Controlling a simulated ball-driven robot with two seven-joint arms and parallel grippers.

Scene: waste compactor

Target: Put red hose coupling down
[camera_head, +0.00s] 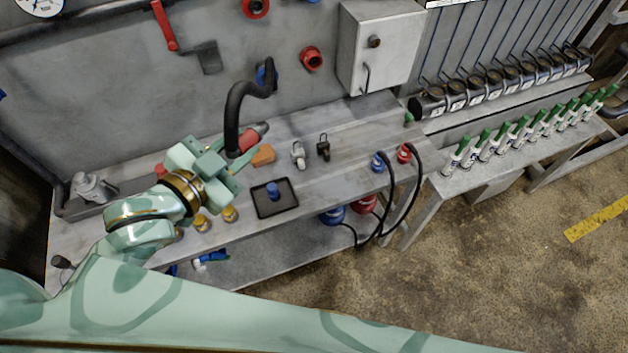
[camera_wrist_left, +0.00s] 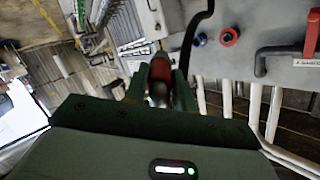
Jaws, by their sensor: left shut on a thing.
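My left gripper (camera_head: 232,160) is shut on the coupling above the back of the workbench (camera_head: 325,187). In the left wrist view the coupling (camera_wrist_left: 160,68) sits between the two fingers (camera_wrist_left: 160,88), its near end dark and blurred. The fingers partly hide it in both views. My right gripper is not in view.
An orange block (camera_head: 264,155) lies close right of the gripper. A black tray (camera_head: 262,207) with a blue piece is in front. Grey fittings (camera_head: 298,153) and a padlock (camera_head: 323,147) stand further right. Yellow-topped pieces (camera_head: 202,222) are near the front edge. Bare bench lies right of the tray.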

